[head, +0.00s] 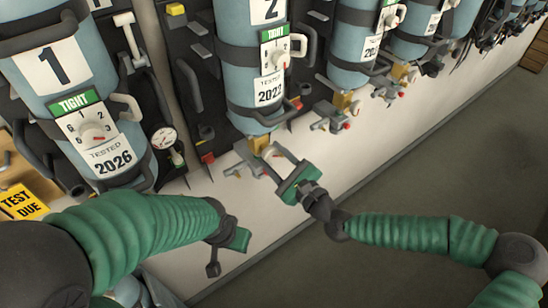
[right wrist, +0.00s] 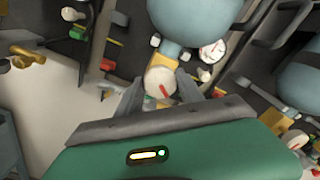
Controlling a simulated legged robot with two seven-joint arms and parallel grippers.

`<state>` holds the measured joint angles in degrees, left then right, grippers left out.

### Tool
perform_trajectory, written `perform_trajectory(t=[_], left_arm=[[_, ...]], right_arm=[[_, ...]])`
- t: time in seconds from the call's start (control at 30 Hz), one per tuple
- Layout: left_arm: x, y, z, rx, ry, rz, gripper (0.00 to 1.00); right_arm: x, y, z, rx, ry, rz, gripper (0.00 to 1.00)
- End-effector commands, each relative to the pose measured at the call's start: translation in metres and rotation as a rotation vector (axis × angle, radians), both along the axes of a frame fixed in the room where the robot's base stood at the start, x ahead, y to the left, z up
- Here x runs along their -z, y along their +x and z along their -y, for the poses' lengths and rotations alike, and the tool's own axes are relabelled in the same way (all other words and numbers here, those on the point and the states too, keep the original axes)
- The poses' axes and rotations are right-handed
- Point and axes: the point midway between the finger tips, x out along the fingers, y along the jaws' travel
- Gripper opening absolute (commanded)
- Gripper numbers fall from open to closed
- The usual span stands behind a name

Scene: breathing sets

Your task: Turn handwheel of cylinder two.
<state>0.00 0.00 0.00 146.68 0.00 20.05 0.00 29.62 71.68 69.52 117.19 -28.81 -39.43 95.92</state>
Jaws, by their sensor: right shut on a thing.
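Cylinder two (head: 250,92) is a light blue bottle with a "2" label, a green TIGHT tag and a 2022 test label. A brass valve block (head: 259,143) sits under its lower end. Its handwheel (right wrist: 160,80), a pale round knob with a red mark, shows between my right fingers in the right wrist view. My right gripper (head: 268,160) reaches the valve from the lower right and is shut on the handwheel; it also shows in the right wrist view (right wrist: 165,90). My left gripper (head: 232,238) hangs lower left, away from the cylinder; its jaws are unclear.
Cylinder one (head: 70,85), with a 2026 label, stands at the left with a gauge (head: 164,138) beside it. More cylinders (head: 357,45) line the rack to the right. A yellow TEST DUE sign (head: 24,203) lies lower left. The grey floor (head: 440,160) at right is clear.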

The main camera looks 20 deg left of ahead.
Motion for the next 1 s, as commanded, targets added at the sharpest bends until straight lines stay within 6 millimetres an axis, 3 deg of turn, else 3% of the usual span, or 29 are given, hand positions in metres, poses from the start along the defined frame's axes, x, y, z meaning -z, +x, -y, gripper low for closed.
perform_trajectory(t=[0.03, 1.0], left_arm=[[0.003, 0.0, 0.0, 0.0, 0.0, 0.0, 0.36], [0.026, 0.0, 0.0, 0.0, 0.0, 0.0, 0.36]], right_arm=[[0.007, -0.001, 0.0, -0.003, 0.024, -0.046, 0.03], [0.005, 0.0, 0.0, -0.007, 0.521, -0.684, 0.03]])
